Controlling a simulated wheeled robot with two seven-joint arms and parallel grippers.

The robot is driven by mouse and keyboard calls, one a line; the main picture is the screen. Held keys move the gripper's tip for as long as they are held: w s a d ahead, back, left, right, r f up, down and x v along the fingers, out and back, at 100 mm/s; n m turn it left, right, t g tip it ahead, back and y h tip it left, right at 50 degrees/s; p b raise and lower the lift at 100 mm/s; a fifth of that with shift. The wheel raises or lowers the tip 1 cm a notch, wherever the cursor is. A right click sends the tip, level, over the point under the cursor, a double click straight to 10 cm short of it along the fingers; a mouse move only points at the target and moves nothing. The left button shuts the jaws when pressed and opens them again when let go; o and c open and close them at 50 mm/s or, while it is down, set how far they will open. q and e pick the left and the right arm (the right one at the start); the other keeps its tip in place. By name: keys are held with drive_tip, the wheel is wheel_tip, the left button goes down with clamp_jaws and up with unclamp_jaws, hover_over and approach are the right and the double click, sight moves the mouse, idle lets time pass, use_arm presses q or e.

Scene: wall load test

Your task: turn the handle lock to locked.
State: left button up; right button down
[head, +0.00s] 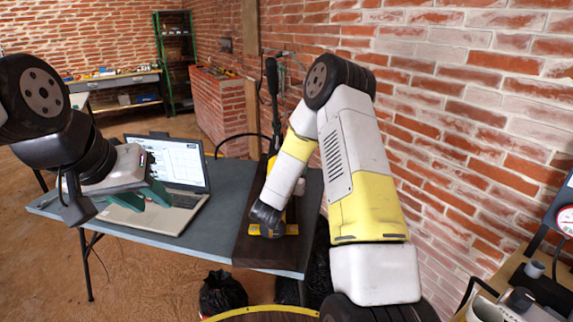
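A yellow device with a tall black upright handle (272,92) stands on a dark board (262,251) at the right end of the table. My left gripper (144,196), with green fingertips apart, is open and empty in front of the laptop.
An open laptop (180,204) sits on the grey-blue table (145,231). A brick wall (480,140) runs close along the right. Black bags (222,294) lie under the table. A bench with a gauge (564,219) stands at the far right. The floor at left is clear.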

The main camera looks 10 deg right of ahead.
drive_tip(key=shift+r, duration=0.15)
drive_tip(key=c, duration=1.1)
unclamp_jaws()
drive_tip(key=shift+o, duration=0.2)
drive_tip(key=v, duration=0.7)
drive_tip(key=shift+s+a, duration=0.25)
